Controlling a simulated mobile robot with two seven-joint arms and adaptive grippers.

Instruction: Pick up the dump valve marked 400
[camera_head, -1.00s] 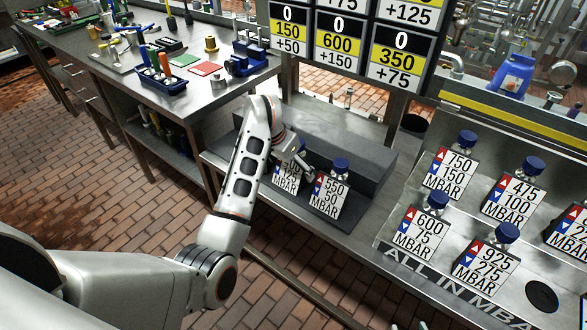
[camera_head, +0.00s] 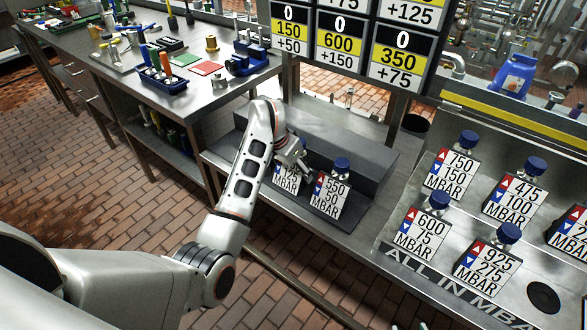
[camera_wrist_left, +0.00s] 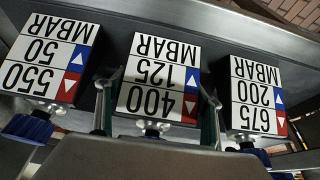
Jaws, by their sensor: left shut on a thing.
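The dump valve marked 400 shows upside down in the middle of the left wrist view (camera_wrist_left: 157,88), with a white 400 / 125 MBAR plate. In the head view its plate (camera_head: 286,181) is partly hidden by my left gripper (camera_head: 298,160). My left gripper is shut on this valve, with one finger on each side in the left wrist view (camera_wrist_left: 158,108). The valve stands at the grey block. My right gripper does not show.
The valve marked 550 (camera_head: 331,195) stands close to the right. A valve marked 675 (camera_wrist_left: 258,95) stands on the other side. A grey block (camera_head: 345,150) lies behind them. Several more valves stand on the steel panel (camera_head: 400,225) at right.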

